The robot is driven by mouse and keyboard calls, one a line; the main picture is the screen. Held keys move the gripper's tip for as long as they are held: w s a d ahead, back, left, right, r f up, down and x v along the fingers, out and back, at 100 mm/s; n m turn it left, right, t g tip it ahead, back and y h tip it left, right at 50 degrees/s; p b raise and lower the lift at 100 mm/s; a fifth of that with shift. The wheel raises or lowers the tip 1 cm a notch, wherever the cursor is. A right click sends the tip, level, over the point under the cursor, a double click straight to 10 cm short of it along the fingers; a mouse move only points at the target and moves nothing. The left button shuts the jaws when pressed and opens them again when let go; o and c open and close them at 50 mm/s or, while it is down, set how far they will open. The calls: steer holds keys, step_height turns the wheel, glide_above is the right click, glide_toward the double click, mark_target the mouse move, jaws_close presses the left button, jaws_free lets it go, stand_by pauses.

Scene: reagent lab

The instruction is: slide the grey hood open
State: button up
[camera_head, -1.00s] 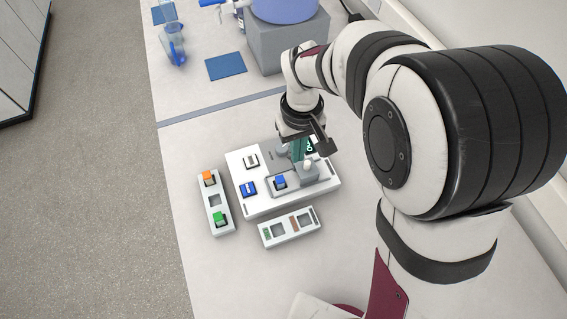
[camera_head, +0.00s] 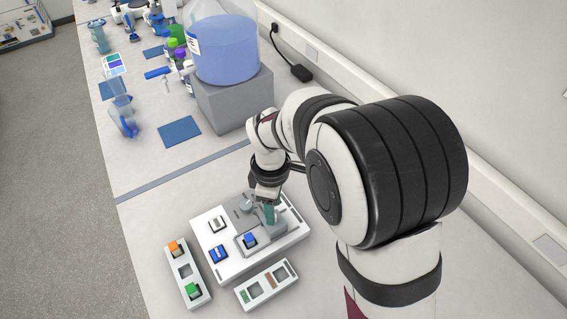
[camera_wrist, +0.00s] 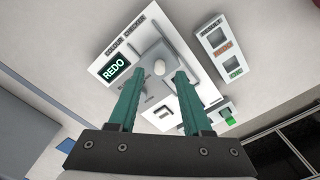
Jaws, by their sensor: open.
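The grey hood (camera_head: 277,229) sits on the white colour checker board (camera_head: 208,238) in the head view. In the wrist view the hood (camera_wrist: 150,88) shows as a grey panel with a pale round knob (camera_wrist: 158,68). My gripper (camera_wrist: 158,78) is open, with one teal finger on each side of the knob. I cannot tell whether either finger touches it. A blue cube (camera_head: 250,240) shows in a framed recess beside the hood. A screen (camera_wrist: 114,70) reads REDO.
On the board are another blue piece (camera_head: 218,254) and a white piece (camera_head: 217,223). A rack (camera_head: 184,270) with orange and green cubes stands left, and a small tray (camera_head: 266,285) in front. A large bottle (camera_head: 226,48) on a grey block (camera_head: 235,100) stands behind.

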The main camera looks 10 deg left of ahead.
steer(key=shift+f, duration=1.45)
jaws_close()
stand_by(0.3)
